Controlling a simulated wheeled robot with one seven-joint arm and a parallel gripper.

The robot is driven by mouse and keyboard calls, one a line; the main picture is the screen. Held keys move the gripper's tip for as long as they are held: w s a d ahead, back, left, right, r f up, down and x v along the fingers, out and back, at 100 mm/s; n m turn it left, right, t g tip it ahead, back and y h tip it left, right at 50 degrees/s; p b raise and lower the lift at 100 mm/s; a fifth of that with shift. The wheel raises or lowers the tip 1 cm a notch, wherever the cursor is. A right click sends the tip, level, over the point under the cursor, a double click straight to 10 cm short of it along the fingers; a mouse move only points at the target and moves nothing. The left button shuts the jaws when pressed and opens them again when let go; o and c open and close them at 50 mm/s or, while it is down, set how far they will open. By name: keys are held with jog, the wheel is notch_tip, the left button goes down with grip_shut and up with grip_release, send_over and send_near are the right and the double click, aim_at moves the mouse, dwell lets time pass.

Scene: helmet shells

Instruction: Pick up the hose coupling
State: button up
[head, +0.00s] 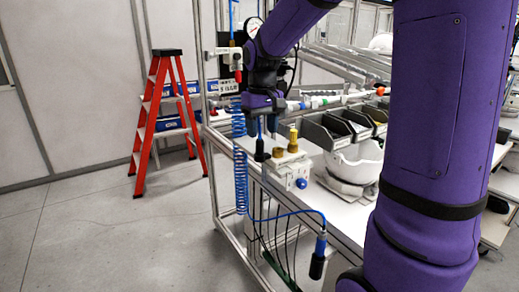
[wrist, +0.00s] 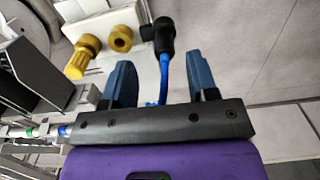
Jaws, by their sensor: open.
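My gripper (head: 262,127) is open above the front left corner of the white bench, fingers pointing down. A black coupling (head: 260,150) on a blue hose is just below it; the wrist view shows this black coupling (wrist: 163,36) beyond the fingertips. Its blue hose (wrist: 164,78) passes between the two open fingers of my gripper (wrist: 160,65). I cannot tell whether hose and fingers touch. A second coupling (head: 318,258), blue above and black below, hangs on a blue hose in front of the bench, lower and to the right of my gripper.
A small white unit (head: 288,172) with brass fittings (head: 293,140) stands right of my gripper; the brass fittings (wrist: 85,50) also show in the wrist view. Dark bins (head: 325,132), a white helmet shell (head: 355,162) and a coiled blue hose (head: 240,165) are nearby.

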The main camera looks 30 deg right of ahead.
aim_at(260, 140)
jog(key=shift+w+a+f, duration=0.1)
jog(key=shift+a+f, duration=0.05)
jog(key=shift+f, duration=1.3)
jog(key=shift+w+a+f, duration=0.1)
jog(key=shift+f, duration=1.3)
jog(key=shift+c, duration=0.2)
grip_shut()
